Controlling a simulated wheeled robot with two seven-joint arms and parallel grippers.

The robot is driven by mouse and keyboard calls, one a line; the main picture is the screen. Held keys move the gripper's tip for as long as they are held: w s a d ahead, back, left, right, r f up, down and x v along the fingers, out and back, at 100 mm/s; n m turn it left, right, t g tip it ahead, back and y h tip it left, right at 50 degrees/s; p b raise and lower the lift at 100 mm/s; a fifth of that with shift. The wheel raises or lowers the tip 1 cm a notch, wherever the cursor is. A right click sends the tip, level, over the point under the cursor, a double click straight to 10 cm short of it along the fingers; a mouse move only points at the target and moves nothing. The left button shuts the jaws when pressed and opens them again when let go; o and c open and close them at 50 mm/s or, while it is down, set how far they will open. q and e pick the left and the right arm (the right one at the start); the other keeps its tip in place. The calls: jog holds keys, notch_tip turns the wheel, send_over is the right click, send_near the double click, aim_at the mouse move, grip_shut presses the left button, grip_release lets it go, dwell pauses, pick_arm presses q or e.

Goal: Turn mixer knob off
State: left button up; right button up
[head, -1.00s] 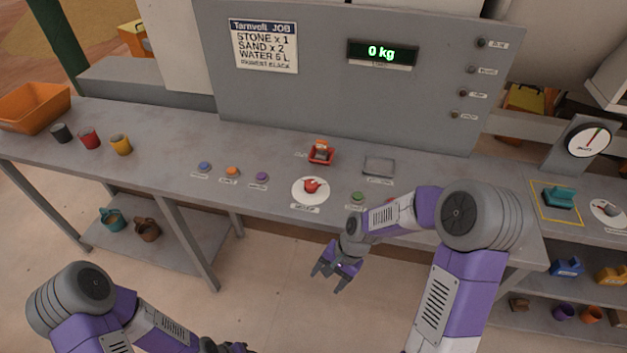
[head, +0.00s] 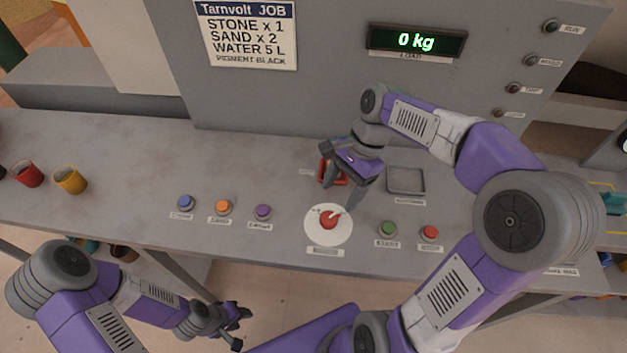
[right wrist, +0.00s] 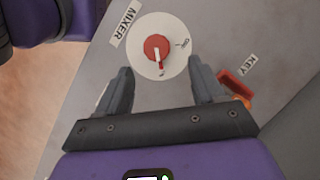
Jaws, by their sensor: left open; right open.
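The mixer knob (head: 328,220) is a red round knob with a pale pointer, on a white disc (head: 328,238) on the grey counter. In the right wrist view the knob (right wrist: 157,47) lies ahead of the fingertips, with its pointer toward the gripper and a MIXER label beside the disc. My right gripper (head: 340,190) is open and empty, just above and behind the knob, apart from it. It also shows in the right wrist view (right wrist: 160,85), fingers spread wide. My left gripper (head: 235,325) is open and empty, low at the front of the counter.
A red key holder (head: 327,172) is partly hidden behind my right gripper. Blue (head: 186,203), orange (head: 223,206) and purple (head: 263,212) buttons sit left of the knob. Green (head: 389,229) and red (head: 430,233) buttons sit right. A grey tray (head: 406,181) lies behind them.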

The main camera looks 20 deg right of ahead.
aim_at(329, 218)
jog(key=b+x, duration=0.1)
jog(key=x, duration=0.1)
jog(key=b+x, duration=0.1)
jog(key=x, duration=0.1)
jog(key=b+x, duration=0.1)
jog(key=x, duration=0.1)
jog(key=shift+s+a+f, duration=0.1)
jog(key=shift+s+f, duration=0.05)
jog(key=shift+s, duration=0.2)
jog(key=shift+a+f, duration=0.2)
jog(key=shift+f, duration=0.2)
jog(key=c, duration=1)
jog(key=shift+c, duration=0.2)
